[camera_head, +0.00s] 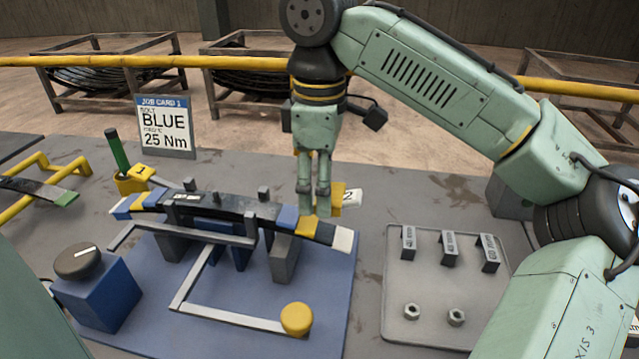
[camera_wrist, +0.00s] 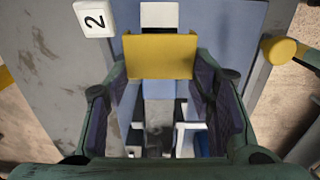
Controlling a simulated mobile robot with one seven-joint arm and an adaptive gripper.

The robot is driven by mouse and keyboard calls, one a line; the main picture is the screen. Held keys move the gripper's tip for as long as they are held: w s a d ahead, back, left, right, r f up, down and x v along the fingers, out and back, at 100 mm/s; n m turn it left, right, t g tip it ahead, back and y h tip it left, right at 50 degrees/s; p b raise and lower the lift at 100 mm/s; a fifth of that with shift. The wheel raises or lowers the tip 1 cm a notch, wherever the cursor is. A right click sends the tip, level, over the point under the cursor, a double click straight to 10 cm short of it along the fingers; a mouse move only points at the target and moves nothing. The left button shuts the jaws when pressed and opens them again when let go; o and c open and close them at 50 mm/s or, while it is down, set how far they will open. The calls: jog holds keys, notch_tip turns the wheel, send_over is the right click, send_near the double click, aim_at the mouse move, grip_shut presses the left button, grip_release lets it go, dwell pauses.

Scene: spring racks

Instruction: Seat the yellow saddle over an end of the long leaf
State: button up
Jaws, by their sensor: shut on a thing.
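The long leaf (camera_head: 325,233) is a dark curved bar on the blue fixture, with blue, yellow and white bands at its ends. Its white right tip (camera_head: 343,239) faces the tray.
A yellow-knobbed lever (camera_head: 296,318) lies in front of the fixture. A grey tray (camera_head: 430,300) with small blocks and nuts is at right. A blue box with a dark knob (camera_head: 80,260) and a green-handled tool (camera_head: 117,150) are at left. Tag 2 (camera_head: 351,198) stands beside my gripper.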

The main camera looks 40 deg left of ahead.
aim_at(321, 231)
jog(key=shift+r+p, duration=0.1)
jog(key=shift+p, duration=0.45)
jog(key=shift+f+b, duration=1.35)
jog(key=shift+f, duration=1.4)
jog(key=shift+p, duration=1.5)
jog(key=shift+f+b, duration=0.3)
jog(key=shift+f, duration=0.6)
jog(key=o, duration=1.3)
jog(key=o, duration=0.5)
